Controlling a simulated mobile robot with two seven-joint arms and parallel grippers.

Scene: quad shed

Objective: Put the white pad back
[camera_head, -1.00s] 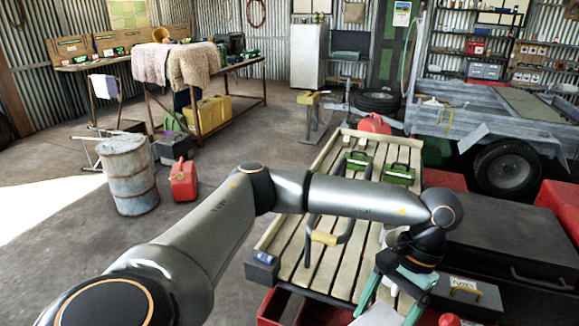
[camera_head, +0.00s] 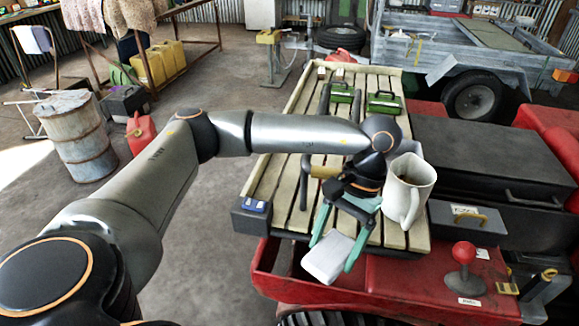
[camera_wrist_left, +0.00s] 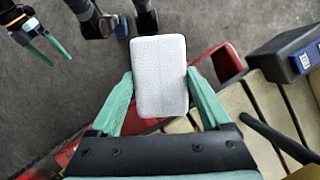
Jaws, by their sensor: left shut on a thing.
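The white pad (camera_head: 329,257) is a small pale block with rounded edges. My left gripper (camera_head: 331,252) is shut on it and holds it by its two sides above the front edge of the slatted wooden rack (camera_head: 290,188). In the left wrist view the pad (camera_wrist_left: 160,75) sits between the teal fingers, its broad face showing. My right gripper (camera_wrist_left: 45,48) shows at the upper left of that view, its teal fingers apart and empty, over the floor. It is not in the head view.
A white mug-like jug (camera_head: 410,187) stands on the rack just right of my left gripper. A red ball-topped lever (camera_head: 464,254) rises from the red body (camera_head: 400,283). A black bar with a tan grip (camera_head: 324,171) stands to the left. Dark cases (camera_head: 480,160) lie right.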

